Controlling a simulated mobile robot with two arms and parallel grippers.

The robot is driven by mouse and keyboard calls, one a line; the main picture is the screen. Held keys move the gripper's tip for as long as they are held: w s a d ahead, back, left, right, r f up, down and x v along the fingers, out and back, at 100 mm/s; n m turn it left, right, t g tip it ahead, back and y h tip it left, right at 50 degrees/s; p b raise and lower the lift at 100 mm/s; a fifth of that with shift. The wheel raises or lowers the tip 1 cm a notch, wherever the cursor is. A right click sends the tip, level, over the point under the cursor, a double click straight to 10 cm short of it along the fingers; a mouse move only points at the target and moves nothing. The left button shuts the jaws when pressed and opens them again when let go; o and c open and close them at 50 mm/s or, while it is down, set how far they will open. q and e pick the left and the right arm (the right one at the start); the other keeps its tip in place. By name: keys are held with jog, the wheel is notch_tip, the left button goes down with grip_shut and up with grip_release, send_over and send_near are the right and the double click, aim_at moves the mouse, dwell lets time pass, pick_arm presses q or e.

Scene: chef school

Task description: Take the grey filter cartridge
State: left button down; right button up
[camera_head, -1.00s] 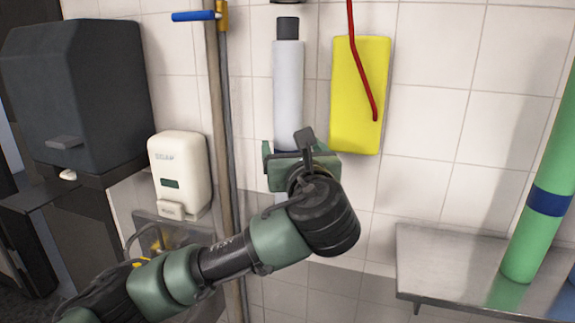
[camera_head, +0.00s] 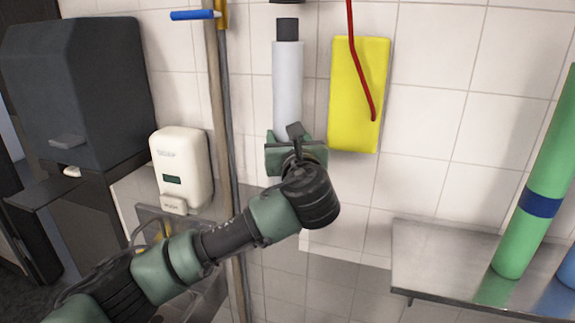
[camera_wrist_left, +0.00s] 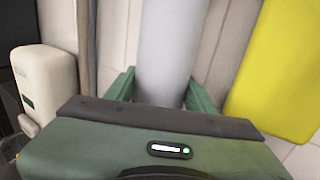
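The grey filter cartridge (camera_head: 288,85) is a tall pale-grey cylinder with a dark cap, upright against the tiled wall. In the left wrist view the cartridge (camera_wrist_left: 167,45) stands between the two green fingers. My left gripper (camera_head: 289,140) is at its lower part, one finger on each side, and hides its bottom end. In the left wrist view the gripper (camera_wrist_left: 162,92) shows its fingers close to the cylinder's sides. I cannot tell whether they press on it. My right gripper is not in view.
A yellow panel (camera_head: 350,110) with a red hose hangs just right of the cartridge. Poles (camera_head: 222,110) and a soap dispenser (camera_head: 181,165) are at left. A dark dispenser (camera_head: 80,90) stands farther left. A metal shelf (camera_head: 430,255) with a green cylinder (camera_head: 535,205) is at right.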

pick_arm(q)
jog(key=shift+r, duration=0.15)
jog(key=shift+w, duration=0.1)
jog(key=shift+r, duration=0.15)
